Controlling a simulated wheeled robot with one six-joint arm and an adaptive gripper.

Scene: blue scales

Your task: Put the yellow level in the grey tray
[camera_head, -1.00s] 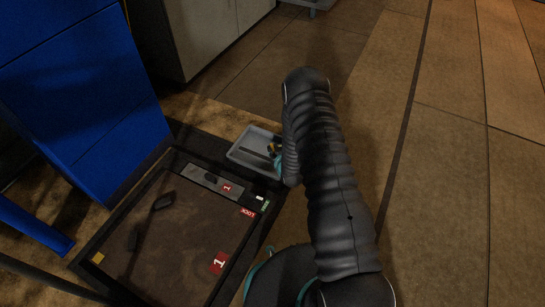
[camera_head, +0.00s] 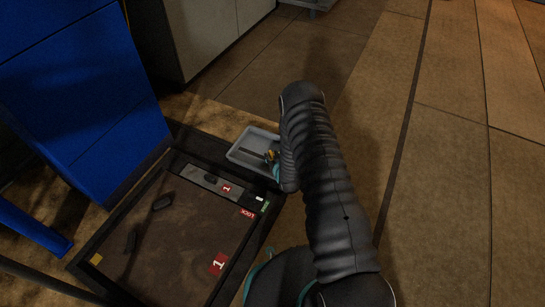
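The grey tray (camera_head: 241,159) sits at the far right corner of the dark table. My arm reaches forward from the bottom, and its bent links hide most of my gripper. A small yellow-orange piece (camera_head: 271,154) shows at the arm's end, over the tray's right part. I cannot tell whether it is the yellow level or part of my gripper. A dark narrow shape lies across the tray to its left, too small to identify. The fingertips are not clear, so I cannot see whether they are open or shut.
The dark table (camera_head: 180,240) has a small yellow patch (camera_head: 96,258) at its left corner and small black objects (camera_head: 163,202) on it. Red labels marked 1 and LOCK lie on its right side. A blue cabinet (camera_head: 80,90) stands behind. The floor at right is clear.

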